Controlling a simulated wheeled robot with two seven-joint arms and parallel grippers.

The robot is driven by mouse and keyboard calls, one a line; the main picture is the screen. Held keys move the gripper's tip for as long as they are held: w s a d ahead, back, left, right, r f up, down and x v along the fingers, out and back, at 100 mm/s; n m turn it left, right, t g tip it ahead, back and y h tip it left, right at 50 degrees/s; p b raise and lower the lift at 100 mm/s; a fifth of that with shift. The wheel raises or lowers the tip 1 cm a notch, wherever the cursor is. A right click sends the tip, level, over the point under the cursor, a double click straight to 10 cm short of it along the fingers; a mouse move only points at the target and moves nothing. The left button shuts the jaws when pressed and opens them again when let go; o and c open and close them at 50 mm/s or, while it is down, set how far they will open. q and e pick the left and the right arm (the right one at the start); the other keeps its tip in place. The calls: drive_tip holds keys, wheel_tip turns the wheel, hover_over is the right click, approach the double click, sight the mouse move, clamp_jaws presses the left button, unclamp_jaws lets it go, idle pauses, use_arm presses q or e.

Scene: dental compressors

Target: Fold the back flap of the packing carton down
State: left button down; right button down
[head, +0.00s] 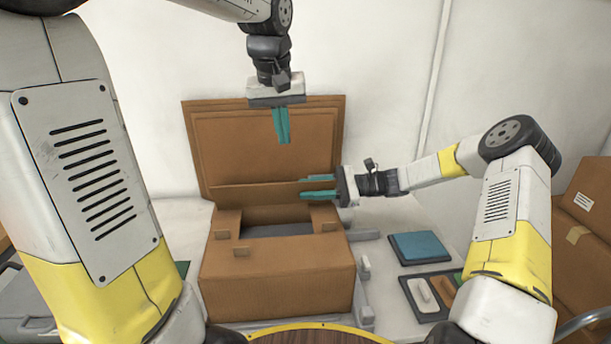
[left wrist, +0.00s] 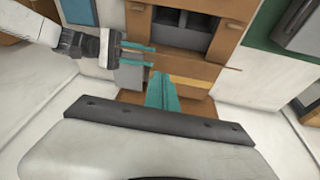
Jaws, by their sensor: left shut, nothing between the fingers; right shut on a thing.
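The brown packing carton (head: 275,290) stands open on the pale surface, with a dark grey thing inside. A tall brown panel with a raised rim (head: 225,145) stands upright behind the opening. My left gripper (head: 282,140) is shut and empty, fingers pointing down in front of this panel; its teal fingers also show in the left wrist view (left wrist: 163,92). My right gripper (head: 318,188) reaches in from the right, shut on a thin brown panel (head: 240,197) across the carton's rear. This panel looks edge-on in the left wrist view (left wrist: 210,63). I cannot tell whether it joins the carton.
A blue pad (head: 420,247) and a black tray (head: 409,292) with small items lie right of the carton. A grey rail (head: 361,290) runs along the carton's right side. More brown boxes (head: 583,235) stand at the far right. A white wall is close behind.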

use_arm(q)
drive_tip(key=g+y, duration=0.1)
hover_over(305, 190)
drive_tip(key=w, duration=0.2)
drive_tip(key=x, duration=0.2)
use_arm(e)
drive_tip(key=shift+w+r, duration=0.15)
use_arm(q)
drive_tip(key=f+n, duration=0.1)
drive_tip(key=f, duration=0.7)
drive_tip(key=s+f, duration=0.1)
drive_tip(key=f, duration=0.2)
drive_tip(key=shift+a+f, duration=0.1)
drive_tip(key=shift+f, duration=0.25)
drive_tip(key=shift+s+f, duration=0.2)
drive_tip(key=shift+s, duration=0.1)
